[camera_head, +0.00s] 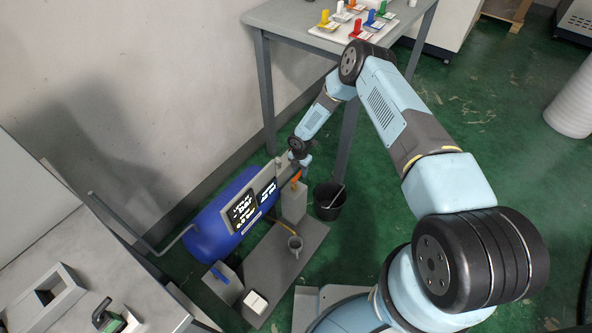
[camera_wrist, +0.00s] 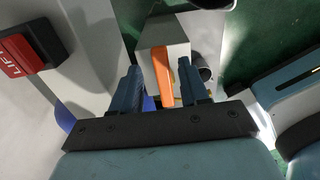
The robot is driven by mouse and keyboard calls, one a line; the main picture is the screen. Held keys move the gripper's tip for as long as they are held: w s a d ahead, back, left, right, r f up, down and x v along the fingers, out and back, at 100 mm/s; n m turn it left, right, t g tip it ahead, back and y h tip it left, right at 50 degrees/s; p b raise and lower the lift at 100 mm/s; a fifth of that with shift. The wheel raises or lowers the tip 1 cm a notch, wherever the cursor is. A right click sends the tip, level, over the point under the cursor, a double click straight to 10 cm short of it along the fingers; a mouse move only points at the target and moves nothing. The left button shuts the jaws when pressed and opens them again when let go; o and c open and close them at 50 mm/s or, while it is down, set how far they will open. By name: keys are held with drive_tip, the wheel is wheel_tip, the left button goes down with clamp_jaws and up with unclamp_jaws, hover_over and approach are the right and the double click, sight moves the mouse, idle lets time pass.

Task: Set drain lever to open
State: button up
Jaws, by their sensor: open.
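An orange lever (camera_head: 296,179) stands on top of a grey box (camera_head: 294,203) beside the blue tank (camera_head: 205,228). In the wrist view the orange lever (camera_wrist: 164,76) lies between the two blue fingers of my gripper (camera_wrist: 159,76), with gaps on both sides. My gripper (camera_head: 302,160) is open, just above the lever in the head view. A second lever, blue (camera_head: 220,275), sits on another grey box (camera_head: 224,286) at the tank's near end. No label shows which one is the drain lever.
Display panels (camera_head: 243,208) with white text front the tank. A black bucket (camera_head: 329,201) is right of the orange lever. A red LIFT piece (camera_wrist: 28,52) shows in the wrist view.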

sight(300, 172)
wheel_tip(300, 172, up, 13)
drive_tip(key=shift+r, duration=0.15)
idle(0.4)
drive_tip(key=shift+w, duration=0.1)
